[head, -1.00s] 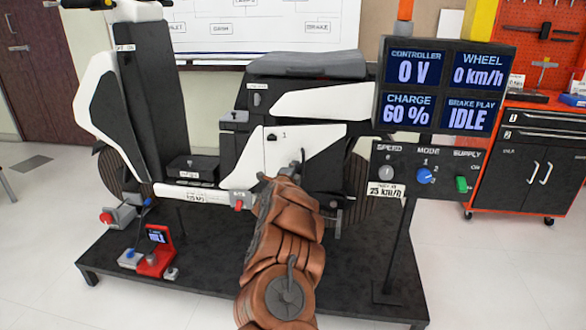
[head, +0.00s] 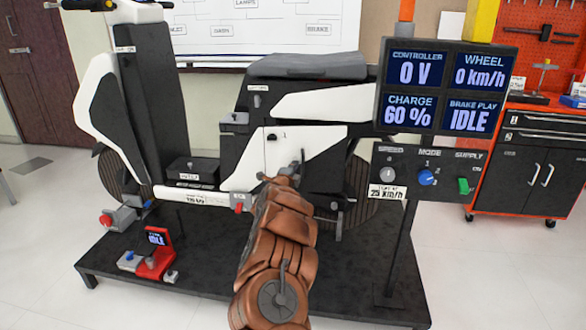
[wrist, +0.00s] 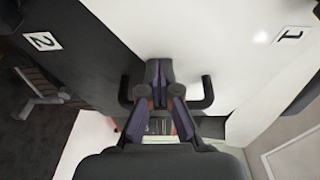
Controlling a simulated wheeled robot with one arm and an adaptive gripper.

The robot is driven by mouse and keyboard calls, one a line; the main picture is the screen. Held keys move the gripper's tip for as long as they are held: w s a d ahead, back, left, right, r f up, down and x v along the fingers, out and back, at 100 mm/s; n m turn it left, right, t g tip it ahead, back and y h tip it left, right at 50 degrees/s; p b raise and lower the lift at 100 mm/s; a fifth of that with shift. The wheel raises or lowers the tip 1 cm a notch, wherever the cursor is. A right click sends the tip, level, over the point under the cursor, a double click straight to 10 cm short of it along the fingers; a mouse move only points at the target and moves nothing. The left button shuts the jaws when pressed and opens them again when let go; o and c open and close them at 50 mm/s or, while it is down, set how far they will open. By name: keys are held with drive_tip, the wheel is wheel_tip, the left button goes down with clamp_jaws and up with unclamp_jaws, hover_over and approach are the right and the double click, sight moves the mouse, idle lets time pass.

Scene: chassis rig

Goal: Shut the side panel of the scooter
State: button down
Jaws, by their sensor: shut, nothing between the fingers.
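The scooter (head: 245,160) stands on a black platform. Its side panel (head: 312,148), white and dark with a small "1" mark, is on the body below the seat. In the wrist view the white panel surface (wrist: 215,35) fills the upper right, with the "1" label upside down. My gripper (wrist: 157,80) is shut and empty, its fingertips close in front of the panel. A dark bar or handle (wrist: 207,92) shows beside the fingers; I cannot tell whether they touch it. My arm hides the panel's lower part in the head view, and I cannot tell how far it stands open.
A display board (head: 445,90) and a control box (head: 425,172) on a post stand to the right. A small red stand (head: 158,255) is on the platform (head: 200,285) at the left front. A tool cabinet (head: 525,170) is at the far right.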

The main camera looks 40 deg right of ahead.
sight(273, 171)
drive_tip(key=shift+w+d, duration=0.25)
drive_tip(key=shift+w, duration=0.1)
idle(2.1)
drive_tip(key=shift+a, duration=0.1)
drive_tip(key=w+a, duration=0.1)
drive_tip(key=a, duration=0.8)
drive_tip(key=s+a+m+g+h+b, duration=0.1)
drive_tip(key=s+a+m+g+b, duration=0.1)
drive_tip(key=s+b, duration=0.35)
drive_tip(key=s+a+m+g+h+b, duration=0.1)
drive_tip(key=s+a+g+b, duration=0.1)
drive_tip(key=s+g+b, duration=0.3)
drive_tip(key=shift+w+d+r+t+b, duration=0.1)
drive_tip(key=shift+w+d+t+b, duration=0.5)
drive_tip(key=shift+d, duration=1.4)
drive_tip(key=shift+w+d+f+t+b, duration=0.15)
drive_tip(key=shift+w+d+b, duration=0.55)
drive_tip(key=shift+d, duration=1.25)
drive_tip(key=shift+w+d+r+t+b, duration=0.25)
drive_tip(key=shift+w+d, duration=0.7)
drive_tip(key=shift+d, duration=1.05)
drive_tip(key=shift+f, duration=0.1)
drive_tip(key=shift+w, duration=0.1)
